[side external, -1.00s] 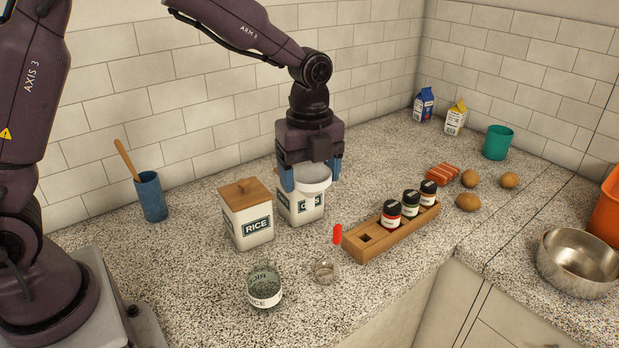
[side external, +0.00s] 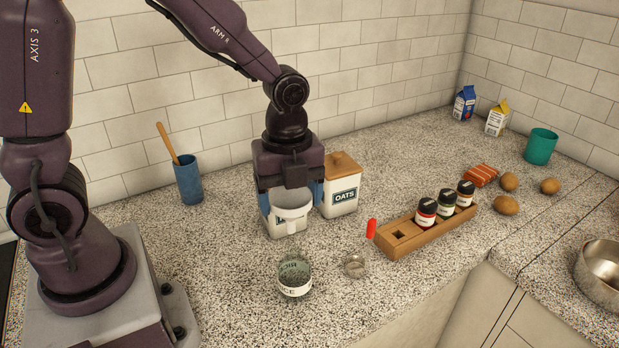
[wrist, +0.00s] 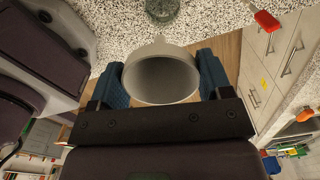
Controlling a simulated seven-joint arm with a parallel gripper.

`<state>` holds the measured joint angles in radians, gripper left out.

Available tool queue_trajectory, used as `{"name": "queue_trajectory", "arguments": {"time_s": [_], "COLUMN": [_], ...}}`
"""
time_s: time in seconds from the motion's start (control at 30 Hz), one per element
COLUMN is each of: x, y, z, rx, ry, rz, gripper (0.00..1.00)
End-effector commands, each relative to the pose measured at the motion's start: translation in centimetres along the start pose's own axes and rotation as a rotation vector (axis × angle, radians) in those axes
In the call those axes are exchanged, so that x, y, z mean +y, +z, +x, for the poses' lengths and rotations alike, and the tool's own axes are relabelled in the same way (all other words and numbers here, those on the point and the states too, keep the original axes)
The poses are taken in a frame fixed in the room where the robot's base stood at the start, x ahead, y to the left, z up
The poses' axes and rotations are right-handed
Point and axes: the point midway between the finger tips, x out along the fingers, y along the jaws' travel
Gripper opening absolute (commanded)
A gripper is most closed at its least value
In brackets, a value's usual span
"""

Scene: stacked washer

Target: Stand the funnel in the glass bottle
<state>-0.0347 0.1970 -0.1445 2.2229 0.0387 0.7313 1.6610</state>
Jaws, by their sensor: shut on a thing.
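My gripper (side external: 290,198) is shut on a white funnel (side external: 293,211), holding it above the counter with its wide mouth up and short spout down. The wrist view shows the funnel (wrist: 163,78) between the two blue fingers of my gripper (wrist: 162,80). A round clear glass vessel with a white label, which I take as the glass bottle (side external: 294,279), stands on the counter, below and in front of the funnel in the side view. The funnel is apart from it. The glass (wrist: 162,9) is partly cut off at the wrist view's top edge.
The rice canister (side external: 275,229) is mostly hidden behind my gripper and funnel; the oats canister (side external: 341,198) stands beside it. A wooden rack (side external: 408,238) holding spice jars is further right.

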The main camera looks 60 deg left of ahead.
Motion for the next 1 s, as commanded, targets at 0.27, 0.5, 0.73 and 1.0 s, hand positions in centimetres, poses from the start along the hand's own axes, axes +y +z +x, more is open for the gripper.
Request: {"name": "queue_trajectory", "arguments": {"time_s": [0.27,0.5,0.73,1.0], "x": [-0.2,-0.2,-0.3,-0.3], "y": [0.0,0.1,0.0,0.1], "z": [-0.1,1.1,3.0,4.1], "rx": [-0.001,-0.001,0.000,-0.001], "ry": [-0.008,-0.004,-0.005,-0.006], "rz": [-0.001,0.000,0.000,0.000], "gripper": [0.61,0.61,0.61,0.61]}}
